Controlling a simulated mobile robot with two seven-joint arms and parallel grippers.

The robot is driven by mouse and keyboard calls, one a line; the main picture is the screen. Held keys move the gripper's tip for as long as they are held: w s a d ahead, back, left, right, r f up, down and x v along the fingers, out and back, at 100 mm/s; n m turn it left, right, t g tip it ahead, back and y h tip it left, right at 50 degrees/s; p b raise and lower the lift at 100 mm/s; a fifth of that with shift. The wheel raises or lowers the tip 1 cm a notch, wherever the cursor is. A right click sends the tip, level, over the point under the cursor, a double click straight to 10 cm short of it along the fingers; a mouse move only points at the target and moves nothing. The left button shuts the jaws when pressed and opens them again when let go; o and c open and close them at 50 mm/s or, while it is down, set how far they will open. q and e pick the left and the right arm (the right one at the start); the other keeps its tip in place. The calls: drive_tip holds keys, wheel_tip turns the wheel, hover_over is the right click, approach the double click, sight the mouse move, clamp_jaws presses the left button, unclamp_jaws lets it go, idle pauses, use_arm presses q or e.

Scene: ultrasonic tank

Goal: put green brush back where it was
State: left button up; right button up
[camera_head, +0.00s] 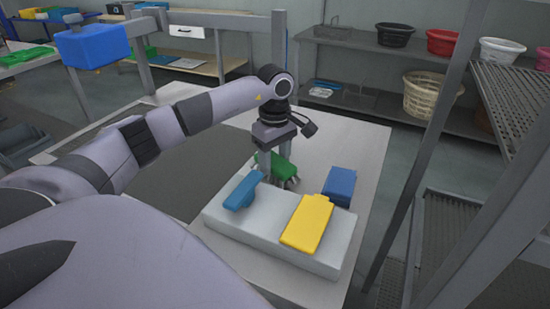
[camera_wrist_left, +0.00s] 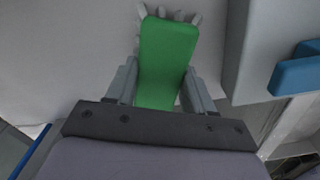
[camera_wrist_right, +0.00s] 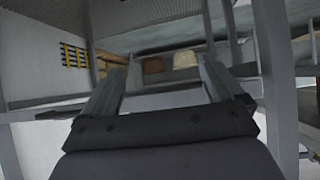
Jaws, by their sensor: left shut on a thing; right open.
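The green brush (camera_head: 282,165) is behind the pale block on the table, with grey bristles at its edge. My left gripper (camera_head: 273,168) is shut on it, pointing down. In the left wrist view the green brush (camera_wrist_left: 166,60) sits between the two fingers of the left gripper (camera_wrist_left: 161,85), its bristles at the far end. I cannot tell whether the brush touches the table. My right gripper (camera_wrist_right: 157,80) is open and empty in the right wrist view, facing shelving. It does not show in the head view.
A pale block (camera_head: 270,228) on the light table (camera_head: 362,150) carries a blue brush-like piece (camera_head: 243,190) and a yellow one (camera_head: 308,222). A blue block (camera_head: 340,185) is beside them. A grey post and metal rack (camera_head: 515,95) stand at right. The table beyond the gripper is clear.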

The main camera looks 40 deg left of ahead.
sight(275, 160)
use_arm(q)
drive_tip(key=shift+f, duration=0.15)
drive_tip(key=o, duration=0.9)
drive_tip(key=shift+o, duration=0.2)
wheel_tip(275, 160, up, 12)
drive_tip(key=shift+r, duration=0.2)
